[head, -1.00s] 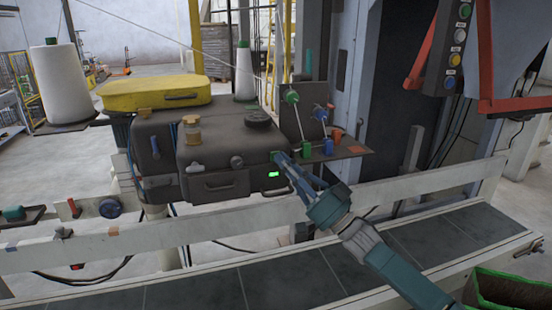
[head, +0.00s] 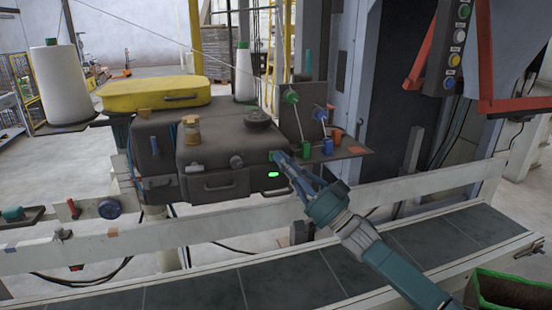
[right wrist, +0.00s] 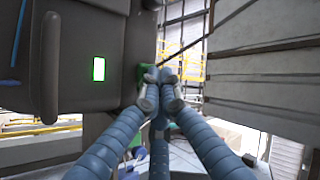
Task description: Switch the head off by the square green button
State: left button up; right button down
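The dark grey sewing head (head: 215,150) with a yellow cover stands left of centre in the head view. The square green button (right wrist: 143,74) is on the head's right edge, partly hidden by my fingertips; in the head view only a sliver of green shows there. My right gripper (head: 281,157) reaches it from the lower right. In the right wrist view its fingers (right wrist: 161,78) are drawn together, empty, with their tips at the button; I cannot tell whether they press it. A green light (head: 274,174) is lit below and left of the button. My left gripper is not in view.
A shelf (head: 350,152) with green, blue and orange parts juts out right of the head. A pale rail (head: 420,186) and a dark conveyor (head: 290,284) run below. A button panel (head: 459,45) hangs at upper right. White thread cones (head: 62,85) stand behind.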

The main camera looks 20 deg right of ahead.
jog(key=shift+s+p, duration=0.7)
jog(key=shift+s, duration=0.2)
jog(key=s+p, duration=0.4)
jog(key=s, duration=0.2)
jog(key=shift+d, duration=0.1)
